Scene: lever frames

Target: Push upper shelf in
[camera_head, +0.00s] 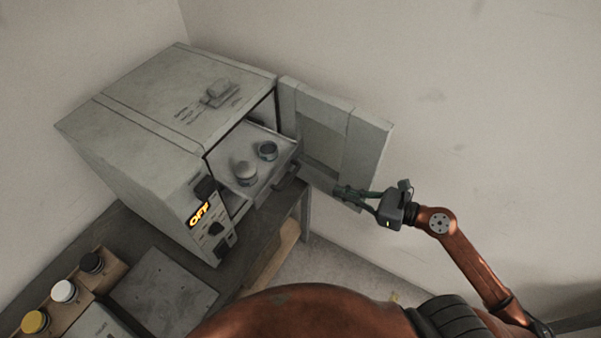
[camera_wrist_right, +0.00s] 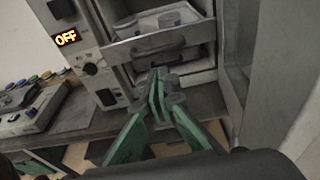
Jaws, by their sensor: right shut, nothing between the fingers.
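The upper shelf (camera_head: 273,178) is a grey metal tray, pulled out of the front of a grey cabinet oven (camera_head: 150,120). Two small containers, a pale one (camera_head: 246,173) and a darker open one (camera_head: 267,151), stand on it. The shelf front with its bar handle (camera_wrist_right: 157,47) shows in the right wrist view. The oven door (camera_head: 335,130) stands open on the right. My right gripper (camera_head: 342,191) is shut and empty, to the right of the shelf front and apart from it, near the door's lower edge. In the right wrist view its green fingers (camera_wrist_right: 160,88) are together below the handle. My left gripper is out of view.
The oven stands on a dark table (camera_head: 262,235). An orange OFF display (camera_head: 199,215) and knobs are on its front panel. The floor to the right of the table looks clear.

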